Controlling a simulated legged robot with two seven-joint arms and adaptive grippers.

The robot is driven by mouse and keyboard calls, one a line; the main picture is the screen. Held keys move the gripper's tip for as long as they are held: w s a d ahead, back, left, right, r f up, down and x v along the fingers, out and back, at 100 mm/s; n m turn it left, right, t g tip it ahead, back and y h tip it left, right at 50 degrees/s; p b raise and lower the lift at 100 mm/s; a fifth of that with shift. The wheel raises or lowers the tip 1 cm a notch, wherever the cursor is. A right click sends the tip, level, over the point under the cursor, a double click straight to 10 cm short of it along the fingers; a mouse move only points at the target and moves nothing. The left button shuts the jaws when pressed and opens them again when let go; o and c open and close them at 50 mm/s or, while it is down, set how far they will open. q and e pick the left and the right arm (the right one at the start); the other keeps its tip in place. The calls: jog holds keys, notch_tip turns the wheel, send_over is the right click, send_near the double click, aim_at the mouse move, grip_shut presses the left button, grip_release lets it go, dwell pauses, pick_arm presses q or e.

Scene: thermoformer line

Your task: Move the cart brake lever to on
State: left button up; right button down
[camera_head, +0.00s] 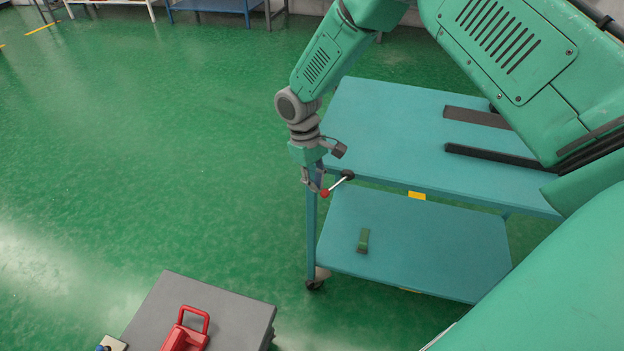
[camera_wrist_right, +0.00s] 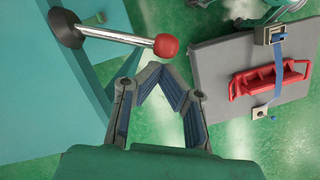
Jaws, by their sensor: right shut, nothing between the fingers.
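The teal cart (camera_head: 400,130) stands at the centre right with an upper deck and a lower shelf. Its brake lever (camera_head: 338,184) is a thin metal rod on a dark round pivot near the cart's left front corner, ending in a red ball knob (camera_head: 325,193). The wrist view shows the lever (camera_wrist_right: 115,35) running from its pivot to the red knob (camera_wrist_right: 166,45). My right gripper (camera_head: 314,186) is shut and empty beside the knob. In the wrist view its fingertips (camera_wrist_right: 157,70) are just short of the knob; contact cannot be told. My left gripper is out of view.
Two dark bars (camera_head: 490,156) lie on the upper deck. A small green object (camera_head: 363,240) sits on the lower shelf. A grey block (camera_head: 225,305) with a red handled piece (camera_head: 188,330) stands at the lower left. Green floor left of the cart is clear.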

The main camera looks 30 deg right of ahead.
aim_at(328, 193)
jog(key=shift+s+n+p, duration=0.45)
jog(key=shift+n+p, duration=0.05)
jog(key=shift+n, duration=0.1)
jog(key=shift+s+r+n+h+p, duration=0.15)
jog(key=shift+s+n+h+p, duration=0.15)
jog(key=shift+s+n+p, duration=0.55)
jog(key=n, duration=0.1)
jog(key=s+n+p, duration=0.2)
jog(key=shift+d+t+h, duration=0.25)
jog(key=shift+t+h, duration=0.05)
jog(key=shift+s+d+n+t+h+p, duration=0.2)
jog(key=shift+s+d+n+p, duration=0.35)
jog(key=shift+n, duration=0.4)
jog(key=shift+s+d+n+t+h+p, duration=0.15)
jog(key=shift+s+d+n+p, duration=0.3)
jog(key=shift+n, duration=0.5)
jog(key=shift+s+d+n+t+h+p, duration=0.1)
jog(key=shift+s+d+n+t+p, duration=0.2)
jog(key=shift+s+n+p, duration=0.4)
jog(key=shift+n, duration=0.25)
jog(key=shift+w, duration=0.15)
